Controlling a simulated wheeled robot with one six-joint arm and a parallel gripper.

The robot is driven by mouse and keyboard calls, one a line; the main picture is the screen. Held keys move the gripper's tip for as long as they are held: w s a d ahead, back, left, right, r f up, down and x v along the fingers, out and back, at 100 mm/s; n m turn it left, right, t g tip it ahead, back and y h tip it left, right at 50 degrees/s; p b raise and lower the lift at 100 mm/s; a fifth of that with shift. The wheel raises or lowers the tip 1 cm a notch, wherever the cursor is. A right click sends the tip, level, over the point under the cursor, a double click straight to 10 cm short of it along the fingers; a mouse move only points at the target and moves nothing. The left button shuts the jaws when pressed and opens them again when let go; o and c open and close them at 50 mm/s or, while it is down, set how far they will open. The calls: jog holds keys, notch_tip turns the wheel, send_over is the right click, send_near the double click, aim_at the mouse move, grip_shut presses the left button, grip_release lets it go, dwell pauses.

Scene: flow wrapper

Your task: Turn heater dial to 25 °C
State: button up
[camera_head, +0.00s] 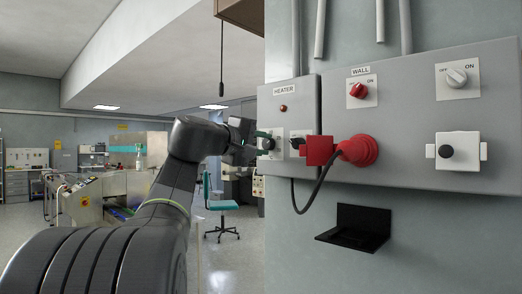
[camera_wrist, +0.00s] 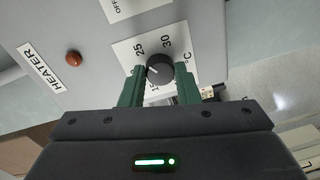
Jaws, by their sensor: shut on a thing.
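The heater dial (camera_wrist: 160,67) is a dark round knob on a white plate (camera_wrist: 125,50) marked 25, 30 and °C. A short white mark shows on the knob's lower-left part in the wrist view; I cannot tell exactly which value it points to. My gripper (camera_wrist: 160,71) has its two green fingers on either side of the dial and is shut on it. In the head view my gripper (camera_head: 263,143) reaches the left edge of the grey panel, at the dial (camera_head: 268,143) below the HEATER label (camera_head: 285,90).
A red indicator (camera_head: 283,108) sits above the dial. A black bracket (camera_head: 355,228) juts out below.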

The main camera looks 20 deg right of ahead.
jog(key=shift+f+m, duration=0.1)
jog(key=shift+m, duration=0.2)
jog(key=o, duration=1)
jog(key=shift+c, duration=0.2)
jog(key=f+v, duration=0.1)
jog(key=v, duration=1.2)
jog(key=shift+s+a+r+b, duration=0.2)
jog(key=shift+a+r+b, duration=0.15)
jog(key=shift+r, duration=0.2)
jog(key=shift+d, duration=0.1)
jog(key=x, duration=1.3)
jog(key=shift+w+d, duration=0.2)
jog(key=shift+d, duration=0.1)
jog(key=shift+a, duration=0.1)
